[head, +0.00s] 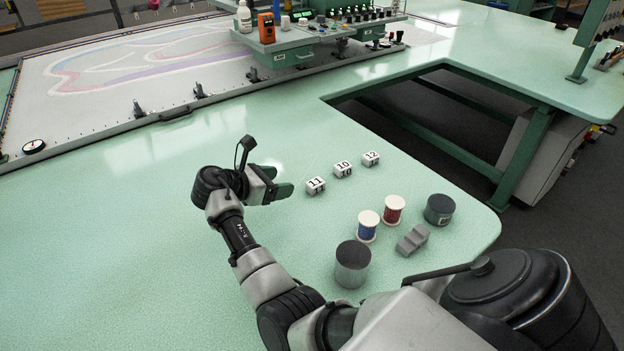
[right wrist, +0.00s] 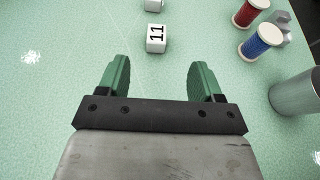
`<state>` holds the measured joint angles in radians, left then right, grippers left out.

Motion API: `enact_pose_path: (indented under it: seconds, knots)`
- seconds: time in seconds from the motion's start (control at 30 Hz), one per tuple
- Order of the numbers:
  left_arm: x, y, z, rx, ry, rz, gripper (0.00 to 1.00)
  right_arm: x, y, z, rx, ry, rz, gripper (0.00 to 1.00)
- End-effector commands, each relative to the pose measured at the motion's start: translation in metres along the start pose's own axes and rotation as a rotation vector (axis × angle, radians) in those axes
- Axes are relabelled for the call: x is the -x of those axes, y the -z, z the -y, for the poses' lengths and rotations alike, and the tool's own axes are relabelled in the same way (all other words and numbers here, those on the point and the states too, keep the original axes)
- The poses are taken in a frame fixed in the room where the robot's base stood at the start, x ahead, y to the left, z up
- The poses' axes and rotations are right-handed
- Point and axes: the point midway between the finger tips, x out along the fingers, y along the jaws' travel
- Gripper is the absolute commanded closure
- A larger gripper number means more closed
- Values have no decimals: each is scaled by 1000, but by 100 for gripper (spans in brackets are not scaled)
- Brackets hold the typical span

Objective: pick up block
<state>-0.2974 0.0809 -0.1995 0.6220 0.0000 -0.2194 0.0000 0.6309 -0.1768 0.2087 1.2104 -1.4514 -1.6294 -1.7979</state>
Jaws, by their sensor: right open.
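Three small white number blocks stand in a row on the green table: block 11 (head: 315,185), block 10 (head: 343,169) and block 12 (head: 371,158). My right gripper (head: 285,182) is open and empty, low over the table just left of block 11. In the right wrist view, block 11 (right wrist: 157,39) lies beyond the gap between the green fingertips (right wrist: 158,72), apart from them. Part of another block (right wrist: 153,5) shows at the top edge there. My left gripper is not in view.
A blue spool (head: 367,226), a red spool (head: 393,209), a grey stepped block (head: 412,239), a dark round container (head: 439,209) and a metal cylinder (head: 352,264) stand right of the arm. The table (head: 120,230) is clear on the left. A tufting frame (head: 110,115) lies behind.

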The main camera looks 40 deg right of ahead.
Motion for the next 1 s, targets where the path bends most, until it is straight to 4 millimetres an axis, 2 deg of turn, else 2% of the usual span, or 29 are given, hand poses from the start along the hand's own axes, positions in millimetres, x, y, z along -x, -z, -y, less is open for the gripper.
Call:
enact_pose_path:
  seconds: [0.03, 0.17, 0.57, 0.9, 1.0]
  knots:
    - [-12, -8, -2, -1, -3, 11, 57, -4, 11, 0, 2, 0, 1, 34]
    - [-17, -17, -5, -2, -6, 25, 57, -9, 15, -1, 4, 0, 2, 34]
    - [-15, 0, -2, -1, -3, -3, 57, -61, 14, 0, 3, 1, 2, 34]
    - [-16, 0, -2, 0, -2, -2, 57, -106, 18, -2, 3, 2, 1, 34]
    - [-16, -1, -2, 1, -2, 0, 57, -112, 18, -2, 3, -1, 1, 34]
